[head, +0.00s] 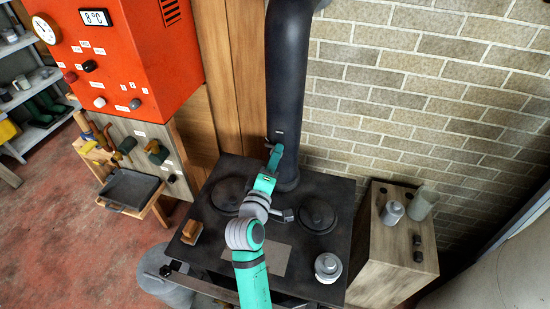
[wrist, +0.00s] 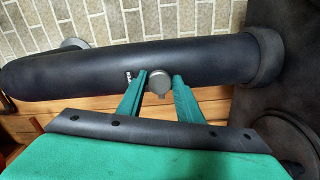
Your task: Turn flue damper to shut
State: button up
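The dark flue pipe (head: 292,85) rises from the back of the black stove in the head view. It lies sideways across the wrist view (wrist: 80,75). A small round grey knob (wrist: 157,82), which looks like the damper's handle, sits at the pipe's side near a small white marking (wrist: 128,78). My gripper (wrist: 159,76) is open, with one green finger on each side of the knob and narrow gaps showing. In the head view my gripper (head: 275,150) is against the pipe's lower part and hides the knob. The damper's plate is not visible.
The stove top (head: 230,168) has round lids and a grey lidded pot (head: 328,267). A wooden cabinet (head: 385,255) with jars stands at right against the brick wall. An orange panel box (head: 140,50) hangs at left. Open red floor (head: 60,240) lies at lower left.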

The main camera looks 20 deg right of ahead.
jog(key=shift+o, duration=1.2)
jog(key=v, duration=1.1)
jog(key=shift+w, duration=0.1)
